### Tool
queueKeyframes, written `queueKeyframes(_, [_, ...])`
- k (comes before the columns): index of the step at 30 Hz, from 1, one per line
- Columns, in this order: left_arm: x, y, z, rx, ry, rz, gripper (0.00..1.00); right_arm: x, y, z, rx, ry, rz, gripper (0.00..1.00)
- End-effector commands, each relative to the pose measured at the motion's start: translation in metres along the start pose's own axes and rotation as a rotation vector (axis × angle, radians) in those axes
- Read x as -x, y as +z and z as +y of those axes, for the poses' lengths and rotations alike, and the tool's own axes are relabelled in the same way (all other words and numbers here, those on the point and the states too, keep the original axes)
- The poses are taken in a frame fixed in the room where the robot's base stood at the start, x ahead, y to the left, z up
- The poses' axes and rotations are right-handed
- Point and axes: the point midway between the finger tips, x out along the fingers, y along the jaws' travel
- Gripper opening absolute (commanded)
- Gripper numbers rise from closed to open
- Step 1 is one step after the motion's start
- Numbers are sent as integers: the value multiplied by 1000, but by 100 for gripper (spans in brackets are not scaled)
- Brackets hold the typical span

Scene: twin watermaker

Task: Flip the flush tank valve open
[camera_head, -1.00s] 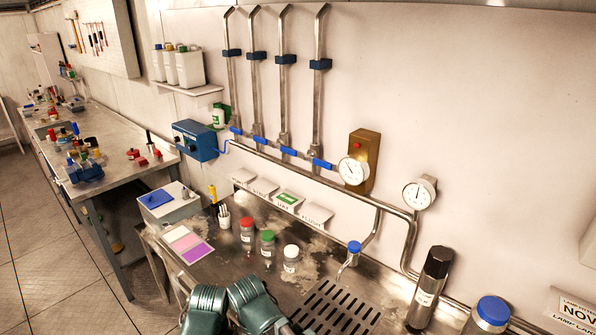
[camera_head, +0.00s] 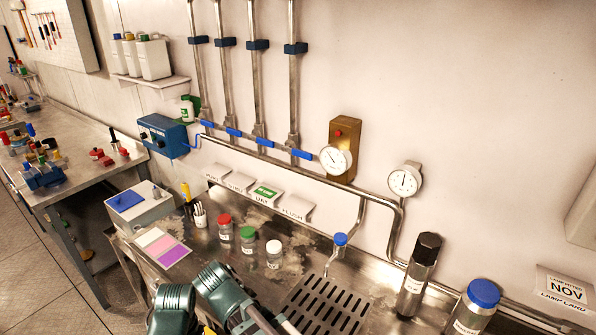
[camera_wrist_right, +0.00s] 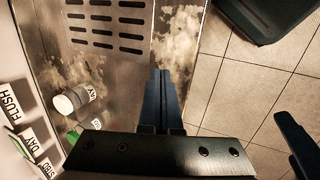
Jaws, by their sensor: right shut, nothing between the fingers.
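Four upright pipes on the wall each carry a blue lever valve near the foot. The rightmost lever, the flush tank valve (camera_head: 302,154), stands above the FLUSH label (camera_head: 295,213) and lies across its pipe, like the other levers. My right gripper (camera_wrist_right: 161,75) is shut and empty above the steel bench in the right wrist view, well away from the valve.
Two gauges (camera_head: 335,160) (camera_head: 405,180) hang right of the valves. Capped jars (camera_head: 248,243), a blue-topped spout (camera_head: 339,252), a dark cylinder (camera_head: 419,275) and a blue-lidded jar (camera_head: 474,310) stand on the bench (camera_head: 205,250). The wall before the levers is clear.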

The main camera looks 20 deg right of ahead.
Motion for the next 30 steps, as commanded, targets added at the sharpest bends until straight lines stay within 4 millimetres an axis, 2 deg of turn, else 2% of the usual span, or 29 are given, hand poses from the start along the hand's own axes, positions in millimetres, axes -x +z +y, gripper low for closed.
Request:
queueKeyframes(5, [-11, -1, 1, 0, 0, 0, 76, -9, -10, 43, 134, 173, -19, 0])
queueKeyframes(10, [-24, -1, 2, 0, 0, 0, 76, -9, -20, 106, 345, 425, -101, 0])
queueKeyframes(14, [-35, -2, 3, 1, 0, 0, 76, 4, -29, 157, 540, 634, -225, 0])
queueKeyframes(18, [-46, -3, 4, 1, 0, 0, 76, 28, -39, 204, 746, 834, -413, 0])
queueKeyframes(24, [-59, -3, 6, 1, 0, 0, 76, 68, -53, 248, 994, 1036, -729, 0])
queueKeyframes(30, [-66, -4, 6, 1, 0, 0, 76, 98, -65, 267, 1138, 1130, -976, 0])
